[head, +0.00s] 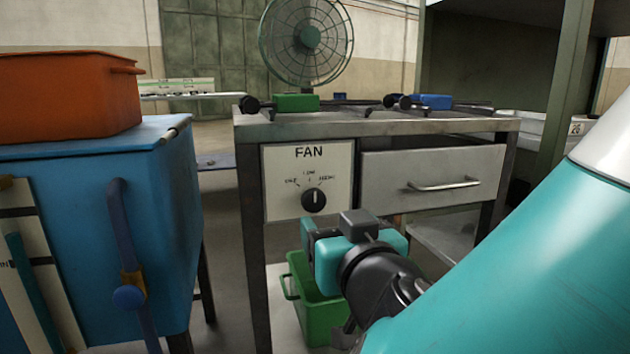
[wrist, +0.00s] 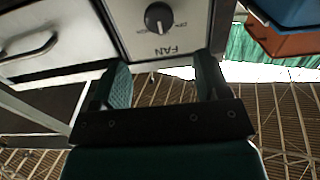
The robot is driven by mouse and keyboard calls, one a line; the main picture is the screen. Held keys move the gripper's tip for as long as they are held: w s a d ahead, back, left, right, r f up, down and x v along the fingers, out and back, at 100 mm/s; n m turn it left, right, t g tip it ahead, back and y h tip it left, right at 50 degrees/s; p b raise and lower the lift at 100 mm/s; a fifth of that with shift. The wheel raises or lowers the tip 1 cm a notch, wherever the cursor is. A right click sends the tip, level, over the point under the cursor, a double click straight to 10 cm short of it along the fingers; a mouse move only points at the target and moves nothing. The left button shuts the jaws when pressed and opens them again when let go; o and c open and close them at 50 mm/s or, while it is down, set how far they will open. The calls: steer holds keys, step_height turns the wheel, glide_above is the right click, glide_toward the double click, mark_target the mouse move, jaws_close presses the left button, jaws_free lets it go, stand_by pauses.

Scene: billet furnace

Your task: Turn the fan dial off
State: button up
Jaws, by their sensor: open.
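The fan dial (head: 313,200) is a round black knob with a white mark, on a pale panel (head: 281,187) headed FAN on the front of a metal bench. Its mark points about straight up, towards the middle label; the small labels are hard to read. My gripper (head: 325,248) is below and in front of the dial, apart from it. In the wrist view the scene is upside down; the dial (wrist: 158,17) is near the top edge, beyond the gap between my open, empty fingers (wrist: 162,78).
A green desk fan (head: 306,38) stands behind the bench. A drawer (head: 432,176) with a bar handle is right of the panel. A green bin (head: 318,312) sits below. A blue cabinet (head: 90,235) carrying an orange box (head: 68,95) stands left. Tools lie on the bench top.

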mark_target(315, 200)
steer(key=p+x, duration=0.2)
steer(key=x, duration=0.8)
steer(key=shift+w+f, duration=0.1)
steer(key=shift+w, duration=0.05)
steer(key=shift+c, duration=0.3)
steer(key=c, duration=0.9)
